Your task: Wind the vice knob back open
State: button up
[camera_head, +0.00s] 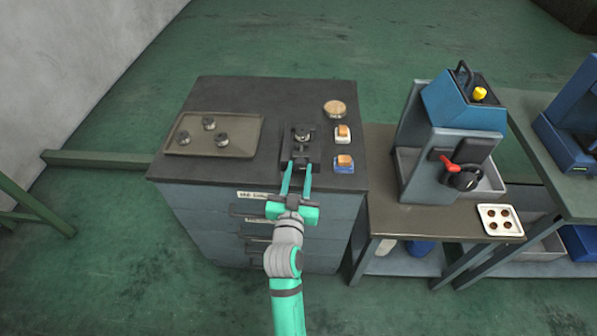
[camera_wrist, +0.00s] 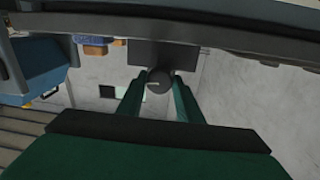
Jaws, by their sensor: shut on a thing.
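The vice (camera_head: 301,145) is a small dark block on the cabinet top, near its front edge, with a round metal piece at its upper end. My gripper (camera_head: 297,168) reaches it from the front, with its two green fingers at the vice's near end. In the wrist view the round grey vice knob (camera_wrist: 159,80) sits between the fingertips, with a pale line on its face. My gripper (camera_wrist: 158,83) is shut on the knob. In the head view the knob is too small and covered to make out.
A tray (camera_head: 247,150) with several round metal parts lies left on the cabinet (camera_head: 255,95). Right of the vice are a round wooden disc (camera_head: 335,108) and two small blocks (camera_head: 343,132) (camera_head: 344,162). A blue-grey machine (camera_head: 420,160) stands on the right bench.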

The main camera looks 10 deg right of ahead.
jog(key=n, duration=0.4)
jog(key=shift+w, duration=0.15)
jog(key=shift+d+n, duration=0.2)
jog(key=shift+n, duration=0.8)
jog(key=shift+n+t, duration=0.3)
jog(key=shift+n, duration=0.7)
jog(key=n, duration=0.5)
jog(key=shift+a+n, duration=0.1)
jog(key=shift+n, duration=0.2)
jog(key=shift+s+n+y, duration=0.2)
jog(key=shift+n+y, duration=0.1)
jog(key=shift+n, duration=1.5)
jog(key=shift+w+n+t, duration=0.15)
jog(key=shift+n+t, duration=0.15)
jog(key=o, duration=1)
jog(key=shift+o, duration=0.2)
